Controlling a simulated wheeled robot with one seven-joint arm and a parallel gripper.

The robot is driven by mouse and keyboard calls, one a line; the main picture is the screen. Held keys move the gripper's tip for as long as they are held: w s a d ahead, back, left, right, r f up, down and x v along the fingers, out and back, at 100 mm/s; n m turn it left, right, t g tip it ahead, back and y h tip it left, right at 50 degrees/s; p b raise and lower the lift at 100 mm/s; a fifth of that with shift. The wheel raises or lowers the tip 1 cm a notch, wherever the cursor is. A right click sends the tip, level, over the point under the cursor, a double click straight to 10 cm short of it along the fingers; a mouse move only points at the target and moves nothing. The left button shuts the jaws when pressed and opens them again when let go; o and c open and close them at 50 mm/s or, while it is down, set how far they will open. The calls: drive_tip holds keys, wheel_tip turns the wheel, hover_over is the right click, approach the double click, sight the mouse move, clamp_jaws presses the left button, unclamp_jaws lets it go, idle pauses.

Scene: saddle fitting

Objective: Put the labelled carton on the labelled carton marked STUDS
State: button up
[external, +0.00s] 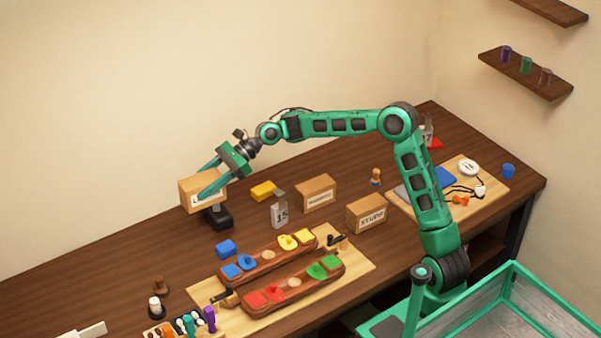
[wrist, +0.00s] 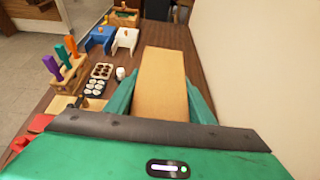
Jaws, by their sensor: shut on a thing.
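My gripper (external: 210,178) is shut on a labelled carton (external: 203,195), a tan box with a white label that I cannot read. It holds the carton up at the left part of the table, over or in front of a dark stand. In the wrist view the held carton (wrist: 162,85) fills the space between the two green fingers of my gripper (wrist: 160,100). The carton marked STUDS (external: 366,213) stands on the table right of centre, its top bare. Another labelled carton (external: 316,194) stands behind it to the left.
A dark stand (external: 217,218) is just below the held carton. A number stand marked 15 (external: 280,211) and a yellow block (external: 263,191) lie between it and the cartons. A wooden board (external: 358,266) with coloured blocks is in front. A right-hand board (external: 491,205) holds small items.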

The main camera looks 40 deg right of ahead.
drive_tip(key=w+d, duration=0.1)
drive_tip(key=d, duration=1.2)
drive_tip(key=m+t, duration=0.4)
drive_tip(key=t, duration=0.1)
hover_over(367, 203)
drive_tip(key=shift+h, duration=0.4)
drive_tip(key=shift+f, duration=6.65)
drive_tip(key=shift+f, duration=0.1)
drive_tip(key=o, duration=1.2)
drive_tip(key=shift+o, duration=0.2)
